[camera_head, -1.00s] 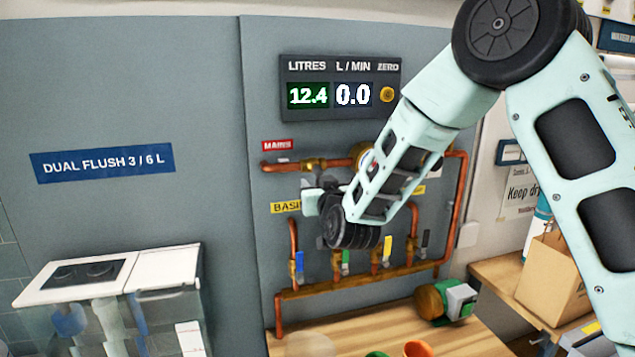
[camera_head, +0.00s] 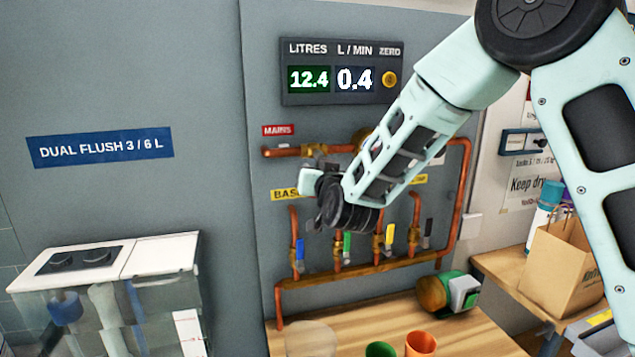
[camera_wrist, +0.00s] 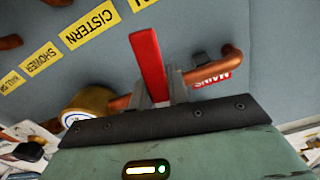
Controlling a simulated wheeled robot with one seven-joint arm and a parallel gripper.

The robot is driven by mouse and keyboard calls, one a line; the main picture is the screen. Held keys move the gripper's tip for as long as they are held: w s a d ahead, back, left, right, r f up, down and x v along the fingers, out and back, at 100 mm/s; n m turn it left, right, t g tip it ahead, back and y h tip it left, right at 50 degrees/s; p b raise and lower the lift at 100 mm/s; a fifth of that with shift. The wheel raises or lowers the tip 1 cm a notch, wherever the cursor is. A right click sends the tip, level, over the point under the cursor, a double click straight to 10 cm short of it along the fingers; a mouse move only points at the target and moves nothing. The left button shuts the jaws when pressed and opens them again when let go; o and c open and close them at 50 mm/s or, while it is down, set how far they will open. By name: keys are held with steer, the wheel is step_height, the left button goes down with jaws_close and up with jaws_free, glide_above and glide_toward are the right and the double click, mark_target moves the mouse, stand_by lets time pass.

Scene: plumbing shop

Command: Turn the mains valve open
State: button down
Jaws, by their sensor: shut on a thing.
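The mains valve's red lever (camera_wrist: 149,60) stands between the fingers of my gripper (camera_wrist: 160,88) in the wrist view. My gripper is shut on it. In the head view my gripper (camera_head: 311,184) is just below the brass mains valve body (camera_head: 314,150), and my wrist hides the lever. A red MAINS label (camera_head: 278,130) is above the copper inlet pipe; it also shows in the wrist view (camera_wrist: 212,80). The display (camera_head: 341,72) reads 12.4 litres and 0.4 L/min.
Below my wrist is copper pipework with blue (camera_head: 300,250), green (camera_head: 347,242) and yellow (camera_head: 390,235) levers. A round brass fitting (camera_wrist: 88,104) is near my gripper. Green (camera_head: 381,349) and orange (camera_head: 420,345) cups stand on the wooden bench (camera_head: 462,336). A cistern (camera_head: 75,258) is at left.

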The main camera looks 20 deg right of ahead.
steer(key=shift+a+r+m+b, duration=0.1)
steer(key=shift+a+m+b, duration=0.2)
steer(key=shift+m+b, duration=0.8)
steer(key=shift+a+r+m+b, duration=0.1)
steer(key=shift+a+m+b, duration=0.2)
steer(key=shift+m+b, duration=0.8)
steer(key=c, duration=1.3)
jaws_free()
steer(key=shift+c, duration=0.2)
steer(key=s+b, duration=0.5)
steer(key=s, duration=1.2)
steer(key=shift+s, duration=0.25)
